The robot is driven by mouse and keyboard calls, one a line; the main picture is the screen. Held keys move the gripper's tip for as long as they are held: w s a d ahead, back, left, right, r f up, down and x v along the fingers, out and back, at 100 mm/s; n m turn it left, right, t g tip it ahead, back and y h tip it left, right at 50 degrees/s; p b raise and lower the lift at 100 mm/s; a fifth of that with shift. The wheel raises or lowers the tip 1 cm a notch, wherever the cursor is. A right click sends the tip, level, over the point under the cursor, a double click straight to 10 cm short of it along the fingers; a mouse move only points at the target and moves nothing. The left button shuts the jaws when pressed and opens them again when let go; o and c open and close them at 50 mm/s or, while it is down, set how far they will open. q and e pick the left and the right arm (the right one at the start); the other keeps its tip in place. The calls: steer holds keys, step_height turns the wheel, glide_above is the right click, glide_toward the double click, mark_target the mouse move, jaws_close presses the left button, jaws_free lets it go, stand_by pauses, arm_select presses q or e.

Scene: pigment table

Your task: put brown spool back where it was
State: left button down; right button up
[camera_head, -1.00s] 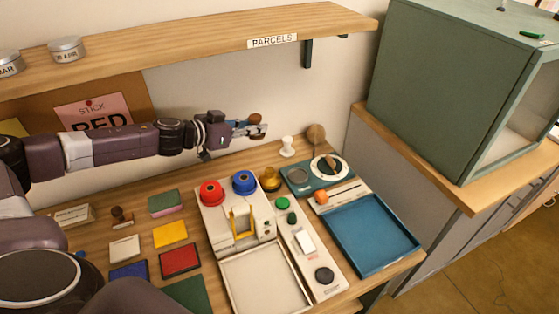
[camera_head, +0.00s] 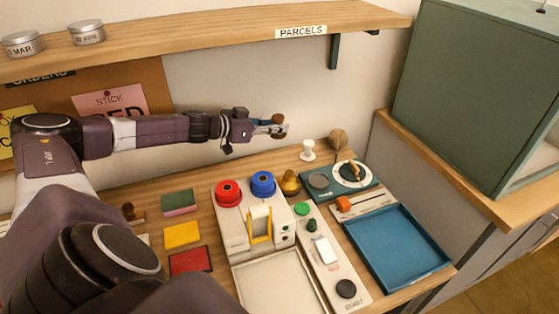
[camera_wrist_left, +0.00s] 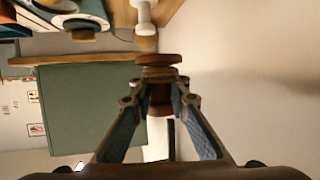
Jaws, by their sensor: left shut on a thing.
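My left gripper (camera_head: 268,127) is shut on the brown spool (camera_head: 278,118), above the back of the table, to the left of the white knob-shaped stand. The spool's two rounded brown ends show above and below the fingers. In the left wrist view the spool (camera_wrist_left: 159,60) sits between the fingertips, with its wide flange beyond them and its middle partly hidden by the fingers. My right gripper is not in view.
The white knob-shaped stand (camera_head: 308,150) and a brass-coloured pot (camera_head: 290,183) stand below the gripper. A white dispenser (camera_head: 234,231) carries red (camera_head: 228,190) and blue (camera_head: 263,182) round pieces. A blue tray (camera_head: 445,265) lies right. The shelf (camera_head: 200,40) overhangs above.

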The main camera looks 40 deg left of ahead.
arm_select(q)
steer(key=b, duration=0.1)
glide_above(278, 165)
step_height(278, 165, down, 7)
steer(key=shift+s+r, duration=0.1)
steer(key=shift+f, duration=2.8)
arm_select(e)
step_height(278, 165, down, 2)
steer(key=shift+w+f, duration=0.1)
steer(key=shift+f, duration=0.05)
arm_select(q)
steer(key=shift+f+b, duration=0.1)
steer(key=shift+b, duration=0.2)
steer(key=c, duration=1.8)
jaws_free()
steer(key=shift+c, duration=0.2)
